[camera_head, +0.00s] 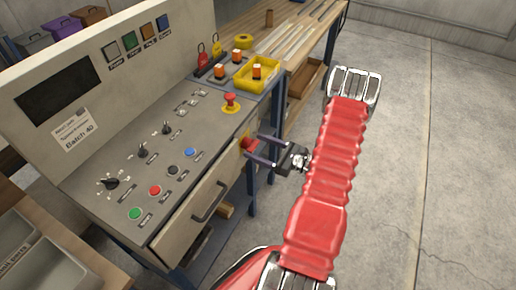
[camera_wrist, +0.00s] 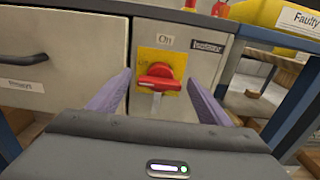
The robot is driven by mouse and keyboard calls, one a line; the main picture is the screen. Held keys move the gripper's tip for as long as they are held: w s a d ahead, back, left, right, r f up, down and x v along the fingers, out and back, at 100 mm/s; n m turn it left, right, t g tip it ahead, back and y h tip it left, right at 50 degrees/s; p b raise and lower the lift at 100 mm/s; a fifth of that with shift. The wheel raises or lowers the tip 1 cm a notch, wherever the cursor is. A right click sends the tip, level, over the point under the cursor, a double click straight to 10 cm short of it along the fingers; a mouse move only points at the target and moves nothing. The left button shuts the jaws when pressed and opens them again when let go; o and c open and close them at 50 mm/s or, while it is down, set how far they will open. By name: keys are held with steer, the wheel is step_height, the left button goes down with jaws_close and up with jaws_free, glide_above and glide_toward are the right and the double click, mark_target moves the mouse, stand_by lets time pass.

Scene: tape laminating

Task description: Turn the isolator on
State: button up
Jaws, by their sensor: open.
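The isolator (camera_wrist: 159,76) is a red rotary handle on a yellow plate on the front of the console. The word "On" is above it and the handle's bar lies about horizontal in the wrist view. In the head view the isolator (camera_head: 247,143) shows at the console's right front corner, partly behind a finger. My gripper (camera_wrist: 158,85) is open, with one finger on each side of the handle and a visible gap on both sides. It also shows in the head view (camera_head: 255,146), reaching in from the right. I cannot tell how deep the fingertips are relative to the handle.
A drawer with a handle (camera_head: 209,201) is left of the isolator. A red emergency button (camera_head: 230,102) and several knobs and buttons sit on the console top. A yellow tray (camera_head: 256,74) stands behind, and a blue table leg (camera_wrist: 296,110) is at right. Open floor (camera_head: 420,150) lies to the right.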

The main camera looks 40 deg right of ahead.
steer(key=shift+c, duration=0.6)
steer(key=c, duration=1.4)
steer(key=shift+a, duration=0.2)
steer(key=shift+d, duration=0.15)
